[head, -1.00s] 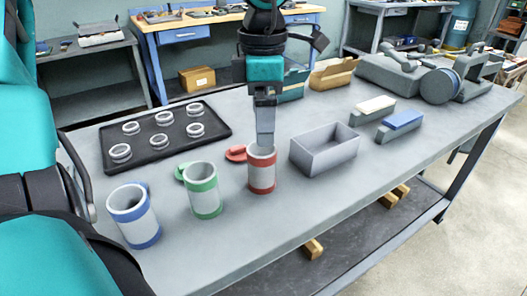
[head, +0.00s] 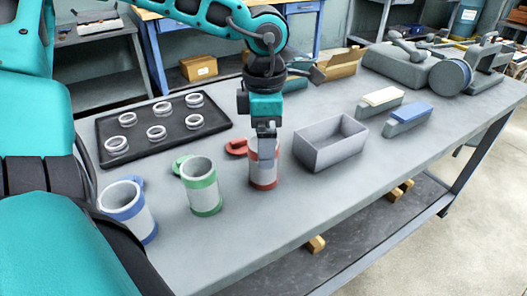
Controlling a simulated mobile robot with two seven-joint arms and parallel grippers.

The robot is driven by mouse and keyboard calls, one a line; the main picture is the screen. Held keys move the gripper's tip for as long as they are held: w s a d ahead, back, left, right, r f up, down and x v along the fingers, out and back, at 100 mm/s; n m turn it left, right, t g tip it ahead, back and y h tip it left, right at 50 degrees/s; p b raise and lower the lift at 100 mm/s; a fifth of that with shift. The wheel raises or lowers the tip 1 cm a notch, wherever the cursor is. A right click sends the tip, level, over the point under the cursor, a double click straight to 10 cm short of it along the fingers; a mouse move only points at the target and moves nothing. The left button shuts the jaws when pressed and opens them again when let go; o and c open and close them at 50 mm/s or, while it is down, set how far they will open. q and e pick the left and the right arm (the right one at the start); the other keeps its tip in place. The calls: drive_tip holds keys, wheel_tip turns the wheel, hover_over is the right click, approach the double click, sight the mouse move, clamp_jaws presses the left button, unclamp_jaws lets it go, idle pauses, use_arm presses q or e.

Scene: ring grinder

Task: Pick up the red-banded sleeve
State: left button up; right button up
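The red-banded sleeve (head: 263,178) stands upright on the grey bench, a pale cylinder with a red band at its base. My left gripper (head: 267,150) points straight down at its upper part and hides most of its rim. The fingers show edge-on, so I cannot tell whether they are open or shut, or whether they touch the sleeve. The green-banded sleeve (head: 200,188) and the blue-banded sleeve (head: 131,211) stand upright to the left. My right gripper is not in view.
A red flat piece (head: 236,147) lies behind the red-banded sleeve. An open grey box (head: 330,150) stands close on the right. A black tray (head: 175,141) holding several pale rings is behind left. Two blocks, one blue-topped (head: 405,117), and a grinder (head: 455,80) are farther right.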

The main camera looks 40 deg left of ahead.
use_arm(q)
drive_tip(key=f, duration=0.4)
drive_tip(key=shift+a+f, duration=0.1)
drive_tip(key=shift+a, duration=0.15)
drive_tip(key=shift+c, duration=0.3)
drive_tip(key=c, duration=1.1)
